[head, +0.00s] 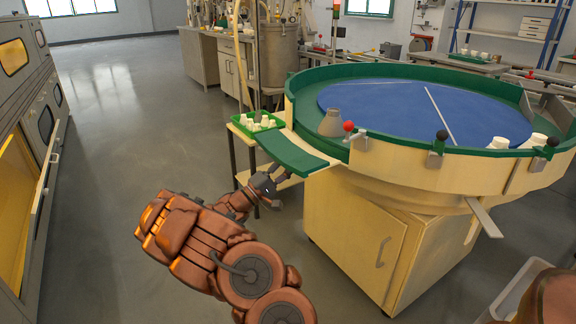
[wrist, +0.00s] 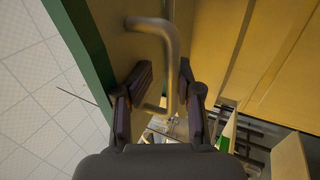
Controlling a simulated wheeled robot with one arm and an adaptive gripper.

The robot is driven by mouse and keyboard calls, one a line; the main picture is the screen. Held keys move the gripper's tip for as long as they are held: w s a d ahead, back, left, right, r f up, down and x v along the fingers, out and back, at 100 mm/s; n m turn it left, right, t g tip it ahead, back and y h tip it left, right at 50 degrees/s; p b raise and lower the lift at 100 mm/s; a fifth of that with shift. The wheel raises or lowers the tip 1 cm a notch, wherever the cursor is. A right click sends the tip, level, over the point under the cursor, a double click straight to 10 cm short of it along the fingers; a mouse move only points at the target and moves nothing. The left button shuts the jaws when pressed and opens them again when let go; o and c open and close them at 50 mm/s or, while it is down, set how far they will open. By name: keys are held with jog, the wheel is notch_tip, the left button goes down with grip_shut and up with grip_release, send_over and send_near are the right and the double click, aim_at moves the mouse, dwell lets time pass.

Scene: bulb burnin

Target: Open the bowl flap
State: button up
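The bowl (head: 300,110) is a large round machine with a green inner wall, a cream outside and a blue disc (head: 400,105). A green panel with a cream edge (head: 292,152) slants out from its left side; it may be the flap, but I cannot be sure. My gripper (head: 268,188) is just below this panel in the head view. In the wrist view, my gripper (wrist: 163,105) has its fingers apart, with a grey bar handle (wrist: 172,65) on a cream surface between them. I cannot tell whether either finger touches the handle.
A red-knobbed lever (head: 348,127) and black-knobbed ones (head: 441,135) sit on the bowl's rim. White cups (head: 498,143) are in the bowl. A green tray of white parts (head: 257,123) stands on a small table behind the panel. Floor to the left is clear, up to grey cabinets (head: 45,120).

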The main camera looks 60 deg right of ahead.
jog(key=v, duration=1.2)
jog(key=shift+c, duration=0.3)
